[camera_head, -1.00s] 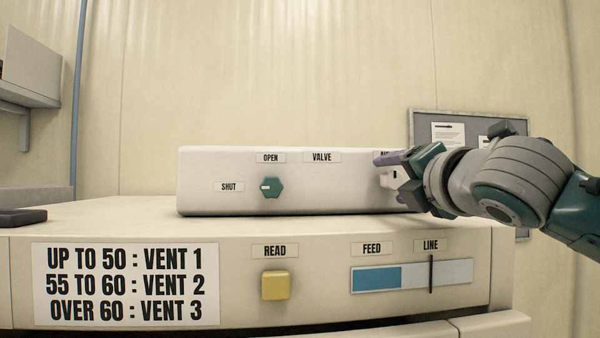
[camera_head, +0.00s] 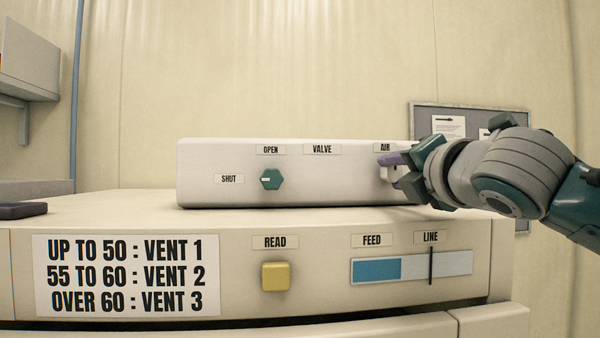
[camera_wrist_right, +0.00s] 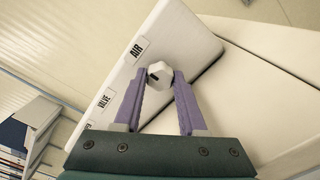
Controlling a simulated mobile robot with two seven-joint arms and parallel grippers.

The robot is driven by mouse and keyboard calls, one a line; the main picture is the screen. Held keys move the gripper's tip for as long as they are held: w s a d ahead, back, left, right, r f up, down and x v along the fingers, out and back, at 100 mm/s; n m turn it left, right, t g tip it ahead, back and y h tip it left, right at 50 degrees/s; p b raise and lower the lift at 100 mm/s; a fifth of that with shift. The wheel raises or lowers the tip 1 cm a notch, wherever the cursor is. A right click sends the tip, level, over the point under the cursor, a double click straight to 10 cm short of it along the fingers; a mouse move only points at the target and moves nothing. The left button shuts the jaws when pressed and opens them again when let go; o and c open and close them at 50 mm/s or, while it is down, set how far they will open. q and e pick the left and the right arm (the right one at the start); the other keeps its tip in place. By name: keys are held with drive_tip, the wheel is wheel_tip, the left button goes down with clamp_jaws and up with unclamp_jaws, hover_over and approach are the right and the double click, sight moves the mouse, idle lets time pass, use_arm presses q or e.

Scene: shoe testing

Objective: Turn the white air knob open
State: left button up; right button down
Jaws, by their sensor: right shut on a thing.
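The white air knob (camera_wrist_right: 160,74) is a faceted white knob with a dark mark, on the front of a white box (camera_head: 340,182) under the AIR label (camera_head: 385,148). In the wrist view it sits between the purple fingertips of my right gripper (camera_wrist_right: 160,78), which is shut on it. In the head view my right gripper (camera_head: 391,168) reaches in from the right and partly hides the knob. The dark mark lies toward the left fingertip in the wrist view. I cannot tell the knob's exact setting. My left gripper is not in view.
A green valve knob (camera_head: 271,180) sits at the box's left, with OPEN and SHUT labels. Below it, the machine front carries a yellow READ button (camera_head: 275,277) and a blue FEED gauge (camera_head: 377,270). A grey notice board (camera_head: 424,124) hangs behind my right arm.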

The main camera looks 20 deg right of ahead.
drive_tip(key=shift+m, duration=0.3)
drive_tip(key=m+b, duration=0.1)
drive_tip(key=m, duration=0.3)
drive_tip(key=shift+m, duration=0.4)
drive_tip(key=m+b, duration=0.1)
drive_tip(key=m, duration=0.4)
drive_tip(key=m+b, duration=0.1)
drive_tip(key=m, duration=0.4)
drive_tip(key=shift+m, duration=0.4)
drive_tip(key=m, duration=0.5)
drive_tip(key=shift+m, duration=0.3)
drive_tip(key=shift+c, duration=2.4)
unclamp_jaws()
